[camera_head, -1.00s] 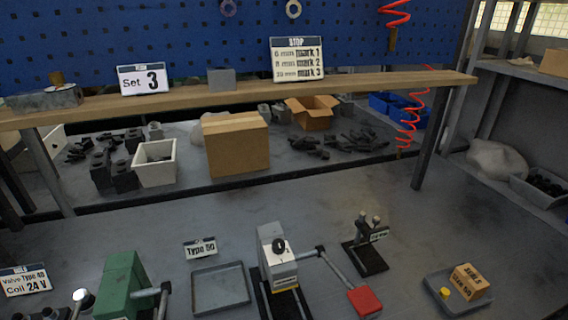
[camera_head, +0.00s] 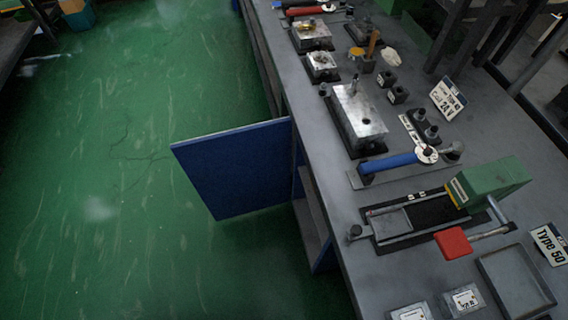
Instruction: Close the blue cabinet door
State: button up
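The blue cabinet door (camera_head: 236,169) stands open under the workbench. It sticks out to the left from the bench's side, over the green floor. Its hinge side is at the bench, near a dark cabinet opening with a grey shelf (camera_head: 312,226). My gripper is not in view, and nothing touches the door in what I see.
The grey workbench top (camera_head: 335,195) carries metal valve blocks (camera_head: 358,115), a blue-handled tool (camera_head: 388,163), a green press (camera_head: 488,184) with a red handle (camera_head: 453,243), and an empty tray (camera_head: 515,281). The green floor (camera_head: 95,180) left of the door is clear.

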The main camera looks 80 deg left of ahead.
aim_at(243, 169)
jog(key=k+j, duration=0.25)
jog(key=j, duration=0.25)
jog(key=k+j, duration=0.3)
jog(key=j, duration=0.15)
jog(key=k+j, duration=0.25)
jog(key=j, duration=0.25)
jog(key=k+j, duration=0.25)
jog(key=j, duration=0.25)
jog(key=k+j+u, duration=0.1)
jog(key=k+j, duration=0.15)
jog(key=j, duration=0.2)
jog(key=k+j, duration=0.25)
jog(key=j, duration=0.25)
jog(key=k+j, duration=0.25)
jog(key=j, duration=0.25)
jog(key=k+j, duration=0.25)
jog(key=j, duration=0.25)
